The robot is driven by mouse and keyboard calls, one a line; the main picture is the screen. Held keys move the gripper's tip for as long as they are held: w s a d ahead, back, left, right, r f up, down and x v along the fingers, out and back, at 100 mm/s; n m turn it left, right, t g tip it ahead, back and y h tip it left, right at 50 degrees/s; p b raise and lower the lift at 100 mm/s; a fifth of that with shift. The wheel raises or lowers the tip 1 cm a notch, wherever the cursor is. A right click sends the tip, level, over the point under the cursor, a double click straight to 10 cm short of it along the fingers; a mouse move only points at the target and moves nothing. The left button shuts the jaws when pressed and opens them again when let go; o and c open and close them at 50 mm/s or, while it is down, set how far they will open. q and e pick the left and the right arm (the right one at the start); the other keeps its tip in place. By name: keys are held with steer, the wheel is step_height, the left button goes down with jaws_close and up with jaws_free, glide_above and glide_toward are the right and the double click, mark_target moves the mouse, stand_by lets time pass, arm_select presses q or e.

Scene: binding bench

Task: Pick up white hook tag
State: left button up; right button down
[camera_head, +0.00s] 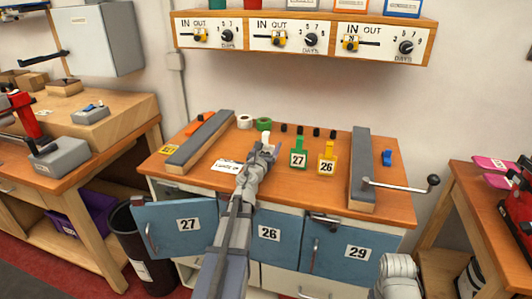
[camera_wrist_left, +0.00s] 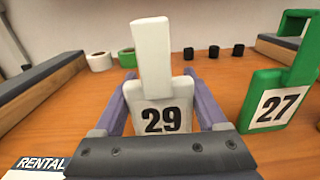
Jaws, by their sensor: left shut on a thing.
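The white hook tag (camera_wrist_left: 152,58), marked 29, stands upright between the two fingers of my left gripper (camera_wrist_left: 160,108). In the head view, the tag's white top (camera_head: 266,136) shows just beyond my left gripper (camera_head: 262,150). The fingers are shut on the tag's sides, over the wooden bench top. I cannot tell whether the tag's base touches the bench. A green hook tag (camera_head: 299,152) marked 27 stands to the right, and it also shows in the left wrist view (camera_wrist_left: 275,90). A yellow hook tag (camera_head: 327,160) marked 26 stands farther right. My right gripper does not show.
A long dark bar (camera_head: 200,140) lies left on the bench. A clamp bar (camera_head: 362,165) with a crank handle (camera_head: 433,181) is on the right. White and green rolls (camera_head: 264,123) and several small black pieces line the back. A rental paper (camera_head: 227,166) lies left of my gripper.

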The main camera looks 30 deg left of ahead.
arm_select(q)
steer(key=c, duration=0.4)
steer(key=shift+o, duration=0.2)
steer(key=shift+r, duration=0.1)
step_height(320, 180, up, 10)
steer(key=p, duration=1)
